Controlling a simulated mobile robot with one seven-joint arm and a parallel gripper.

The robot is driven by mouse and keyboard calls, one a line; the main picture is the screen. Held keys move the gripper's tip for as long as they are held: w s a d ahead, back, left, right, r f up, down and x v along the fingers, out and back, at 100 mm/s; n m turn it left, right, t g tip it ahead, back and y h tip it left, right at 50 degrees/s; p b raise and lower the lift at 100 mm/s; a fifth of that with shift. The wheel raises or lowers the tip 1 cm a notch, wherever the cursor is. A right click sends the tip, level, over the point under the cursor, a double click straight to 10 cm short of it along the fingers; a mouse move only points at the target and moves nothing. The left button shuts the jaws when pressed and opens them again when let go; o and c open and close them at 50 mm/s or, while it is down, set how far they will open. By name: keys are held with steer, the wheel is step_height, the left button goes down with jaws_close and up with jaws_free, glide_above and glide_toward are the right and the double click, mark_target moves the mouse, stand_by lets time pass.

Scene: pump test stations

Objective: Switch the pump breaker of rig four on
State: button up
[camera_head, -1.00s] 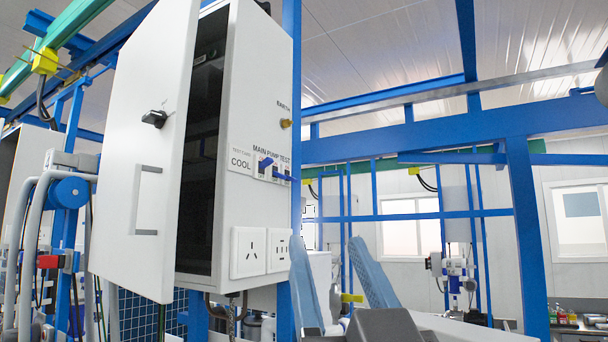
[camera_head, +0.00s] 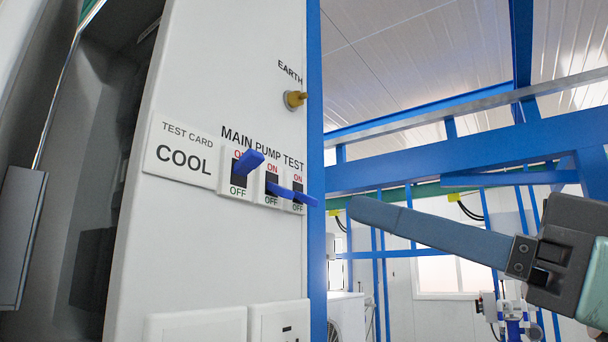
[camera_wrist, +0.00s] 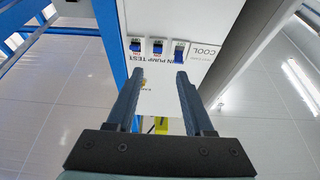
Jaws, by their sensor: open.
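The panel side of a white cabinet (camera_head: 215,80) carries three breakers under the words MAIN, PUMP and TEST. The main breaker lever (camera_head: 249,161) points up toward ON. The pump breaker lever (camera_head: 280,190) in the middle sits lower, toward OFF; the test lever (camera_head: 306,199) beside it also looks down. My gripper (camera_head: 360,210) is to the right of the panel, apart from the levers. In the wrist view, upside down, my gripper (camera_wrist: 160,75) is open and empty, its fingertips short of the pump breaker (camera_wrist: 157,46). No rig number shows.
A COOL test card (camera_head: 182,157) is left of the breakers. A brass earth knob (camera_head: 294,99) sticks out above, and sockets (camera_head: 278,323) sit below. A blue post (camera_head: 316,80) runs along the panel's right edge. The cabinet stands open at the left.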

mark_target(291, 191)
steer(key=p+x, duration=0.4)
steer(key=x, duration=0.5)
steer(key=shift+w+r, duration=0.1)
steer(key=shift+w, duration=0.05)
steer(key=shift+w+a, duration=0.15)
steer(key=shift+w, duration=0.15)
jaws_close()
